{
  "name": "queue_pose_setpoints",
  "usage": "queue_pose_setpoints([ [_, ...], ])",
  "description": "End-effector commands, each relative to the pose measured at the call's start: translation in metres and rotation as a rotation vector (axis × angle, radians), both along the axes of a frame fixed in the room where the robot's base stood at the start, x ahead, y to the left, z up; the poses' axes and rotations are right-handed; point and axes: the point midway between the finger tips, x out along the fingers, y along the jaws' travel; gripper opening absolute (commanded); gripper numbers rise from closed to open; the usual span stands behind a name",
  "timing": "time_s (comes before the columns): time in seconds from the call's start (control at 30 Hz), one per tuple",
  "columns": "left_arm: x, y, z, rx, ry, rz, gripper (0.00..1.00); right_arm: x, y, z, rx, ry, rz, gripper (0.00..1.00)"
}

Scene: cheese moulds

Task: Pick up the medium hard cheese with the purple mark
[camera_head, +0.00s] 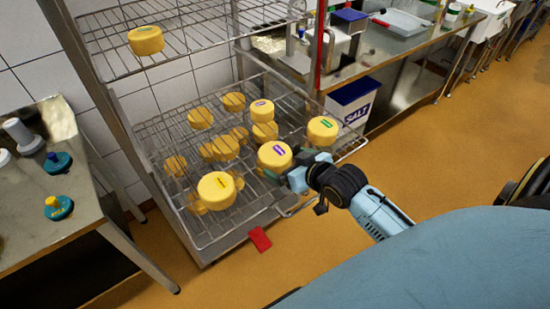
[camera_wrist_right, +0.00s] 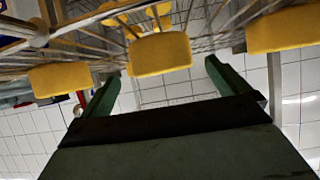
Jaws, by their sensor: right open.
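Another cheese with a purplish mark (camera_head: 262,110) stands farther back. My left gripper is not in view.
A green-marked cheese (camera_head: 322,130) lies to the right and an orange-marked one (camera_head: 216,188) to the left on the wire rack (camera_head: 190,238). Several cheeses lie lower. A single cheese (camera_head: 146,40) is on a higher shelf. A salt bin (camera_head: 352,102) stands behind right.

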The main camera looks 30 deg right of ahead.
Motion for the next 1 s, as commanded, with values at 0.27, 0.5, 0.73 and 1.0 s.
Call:
queue_pose_setpoints([
  [0.27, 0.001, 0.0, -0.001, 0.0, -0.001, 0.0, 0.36, 0.034, 0.004, -0.015, 0.002, -0.002, -0.001, 1.0],
  [0.5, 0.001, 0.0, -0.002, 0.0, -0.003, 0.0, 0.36, 0.046, 0.005, -0.022, 0.0, 0.0, 0.001, 1.0],
  [0.73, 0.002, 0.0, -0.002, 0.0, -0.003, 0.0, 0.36, 0.045, 0.005, -0.022, 0.0, 0.0, 0.001, 0.91],
  [1.0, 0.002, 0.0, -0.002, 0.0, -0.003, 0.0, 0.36, 0.046, 0.005, -0.021, 0.0, -0.004, 0.0, 0.59],
])
